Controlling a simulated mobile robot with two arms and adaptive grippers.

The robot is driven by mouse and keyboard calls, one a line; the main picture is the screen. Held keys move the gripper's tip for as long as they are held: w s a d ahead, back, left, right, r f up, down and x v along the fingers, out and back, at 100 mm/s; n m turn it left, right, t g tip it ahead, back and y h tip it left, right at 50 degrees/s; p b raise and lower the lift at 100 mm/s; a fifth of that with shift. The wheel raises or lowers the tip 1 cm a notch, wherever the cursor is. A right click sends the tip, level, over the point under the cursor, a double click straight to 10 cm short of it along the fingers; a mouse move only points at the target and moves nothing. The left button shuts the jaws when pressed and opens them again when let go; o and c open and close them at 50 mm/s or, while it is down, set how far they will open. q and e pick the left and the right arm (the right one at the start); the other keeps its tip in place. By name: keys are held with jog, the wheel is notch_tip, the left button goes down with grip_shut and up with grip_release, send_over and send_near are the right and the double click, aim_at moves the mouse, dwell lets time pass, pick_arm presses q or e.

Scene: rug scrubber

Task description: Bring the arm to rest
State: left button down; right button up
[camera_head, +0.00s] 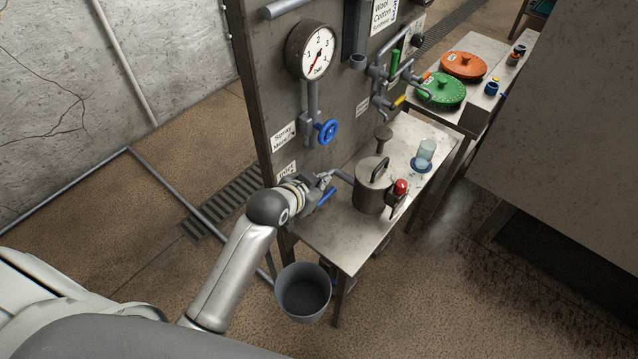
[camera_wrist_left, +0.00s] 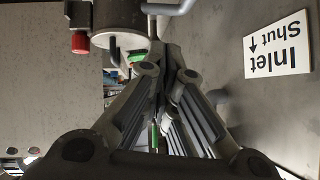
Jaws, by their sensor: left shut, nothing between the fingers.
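My left gripper (camera_head: 322,190) is at the left end of the metal bench, close to the panel and beside the blue lever (camera_head: 326,197). In the left wrist view its fingers (camera_wrist_left: 168,55) are together with nothing between them. A lidded metal pot (camera_head: 373,188) with a red knob (camera_head: 401,186) stands on the bench just right of the gripper. The pot and its red knob also show at the top of the left wrist view. Whether the fingers touch the lever or the pot's pipe I cannot tell. My right gripper is out of view.
The upright panel (camera_head: 290,110) carries a dial gauge (camera_head: 318,52), a blue valve wheel (camera_head: 327,131) and an "Inlet Shut" label (camera_wrist_left: 278,43). A glass jar (camera_head: 425,152) stands farther along the bench.

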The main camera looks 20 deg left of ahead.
pick_arm(q)
jog(key=p+v, duration=0.8)
jog(key=v, duration=0.1)
dwell(0.4)
